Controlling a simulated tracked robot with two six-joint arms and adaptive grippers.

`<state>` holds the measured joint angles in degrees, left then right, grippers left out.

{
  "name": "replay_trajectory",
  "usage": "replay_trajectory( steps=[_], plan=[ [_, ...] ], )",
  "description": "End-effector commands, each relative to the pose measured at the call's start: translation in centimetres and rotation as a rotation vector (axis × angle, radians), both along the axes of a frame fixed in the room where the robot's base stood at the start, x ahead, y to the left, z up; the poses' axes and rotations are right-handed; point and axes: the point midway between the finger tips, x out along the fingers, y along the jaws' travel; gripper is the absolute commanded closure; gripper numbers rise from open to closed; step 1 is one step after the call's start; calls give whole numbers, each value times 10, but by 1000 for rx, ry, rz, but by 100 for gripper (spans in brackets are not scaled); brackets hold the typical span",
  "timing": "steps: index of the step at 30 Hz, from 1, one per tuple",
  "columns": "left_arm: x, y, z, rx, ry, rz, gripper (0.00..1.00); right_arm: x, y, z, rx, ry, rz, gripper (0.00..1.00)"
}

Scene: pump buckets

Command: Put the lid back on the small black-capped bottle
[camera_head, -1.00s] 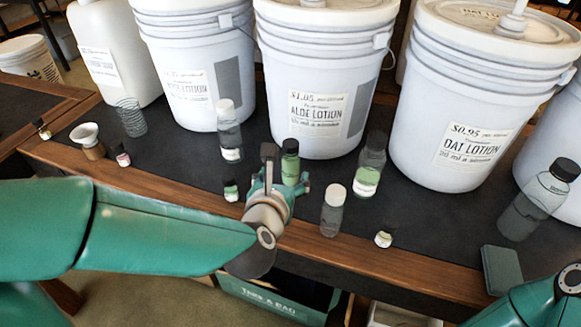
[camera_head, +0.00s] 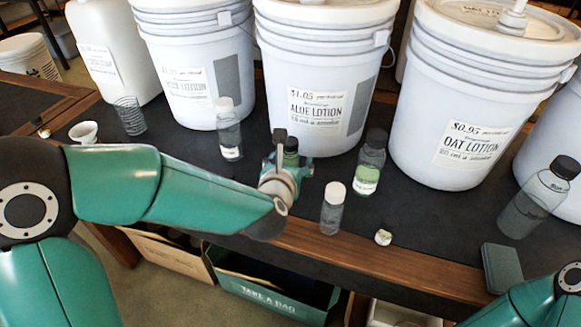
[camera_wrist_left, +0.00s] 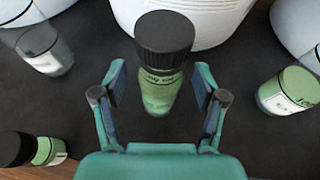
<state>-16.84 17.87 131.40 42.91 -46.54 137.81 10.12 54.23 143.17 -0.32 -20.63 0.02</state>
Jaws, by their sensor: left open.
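A small bottle of green liquid with a black cap (camera_wrist_left: 164,38) stands upright in the left wrist view, its cap seated on its neck. In the head view its black top (camera_head: 291,146) shows just beyond my left gripper (camera_head: 289,165), which hides most of its body. In the left wrist view my left gripper (camera_wrist_left: 160,85) is open, one finger on each side of the bottle, with gaps visible on both sides. A smaller black-capped green bottle (camera_wrist_left: 35,149) is at the lower left of that view. My right gripper is out of view; only part of that arm shows.
White lotion buckets (camera_head: 320,75) line the back of the dark counter (camera_head: 420,215). A green-filled bottle (camera_head: 370,160), a white-capped clear bottle (camera_head: 332,210) and a small jar (camera_head: 383,237) stand to the right. Another white-capped bottle (camera_head: 228,130) stands to the left.

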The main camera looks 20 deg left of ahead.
Motion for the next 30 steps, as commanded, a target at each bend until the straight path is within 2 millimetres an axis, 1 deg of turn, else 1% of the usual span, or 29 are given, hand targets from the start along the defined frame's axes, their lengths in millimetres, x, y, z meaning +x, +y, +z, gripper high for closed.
replay_trajectory(
  steps=[3, 12, 20, 24, 26, 30],
  plan=[
    [5, 1, -2, 0, 1, 0, 28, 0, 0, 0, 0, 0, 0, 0],
    [4, 0, -2, -1, 1, -1, 28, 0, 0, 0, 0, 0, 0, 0],
    [4, 0, -2, -1, 1, -1, 72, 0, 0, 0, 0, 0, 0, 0],
    [4, 0, -2, 0, 1, -1, 95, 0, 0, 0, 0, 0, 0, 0],
    [5, 0, -2, 0, -1, -1, 100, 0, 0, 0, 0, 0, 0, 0],
    [5, 0, -2, 1, -1, -1, 100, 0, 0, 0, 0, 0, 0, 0]
  ],
)
